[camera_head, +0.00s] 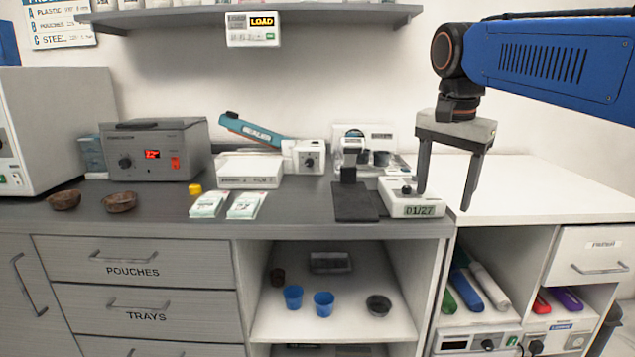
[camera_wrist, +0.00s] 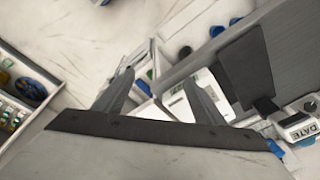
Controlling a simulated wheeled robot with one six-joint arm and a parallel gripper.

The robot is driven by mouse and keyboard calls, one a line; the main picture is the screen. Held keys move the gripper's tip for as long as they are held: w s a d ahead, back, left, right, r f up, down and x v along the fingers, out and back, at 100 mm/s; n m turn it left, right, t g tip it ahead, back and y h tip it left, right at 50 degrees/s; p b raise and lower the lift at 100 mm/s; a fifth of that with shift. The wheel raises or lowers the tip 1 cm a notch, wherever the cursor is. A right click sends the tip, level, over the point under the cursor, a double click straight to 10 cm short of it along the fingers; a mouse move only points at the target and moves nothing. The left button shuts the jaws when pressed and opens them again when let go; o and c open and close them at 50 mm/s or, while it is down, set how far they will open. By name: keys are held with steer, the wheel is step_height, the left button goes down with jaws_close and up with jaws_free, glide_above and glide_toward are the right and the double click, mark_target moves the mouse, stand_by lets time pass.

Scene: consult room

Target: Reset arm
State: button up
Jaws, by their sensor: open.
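My gripper (camera_head: 445,198) hangs from the blue arm at the right in the head view. Its two dark fingers point down and stand apart, with nothing between them. It is in front of the right part of the counter, close to the white device with the "01/27" display (camera_head: 424,209). In the wrist view my gripper (camera_wrist: 158,90) shows both fingers spread, with shelf and floor behind them.
A shelf (camera_head: 250,15) runs above. Blue cups (camera_head: 293,297) stand in the open cubby below. The white counter top (camera_head: 545,195) at the right is bare.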

steer(key=s+d+f+n+t, duration=0.1)
steer(key=s+f+n, duration=0.3)
steer(key=s+f, duration=0.6)
steer(key=s+d+f+n+t, duration=0.2)
steer(key=s+f+n, duration=0.3)
steer(key=s+f, duration=0.5)
step_height(320, 180, down, 5)
steer(key=shift+d+f+y, duration=0.2)
steer(key=shift+d+y, duration=0.1)
steer(key=shift+d, duration=0.35)
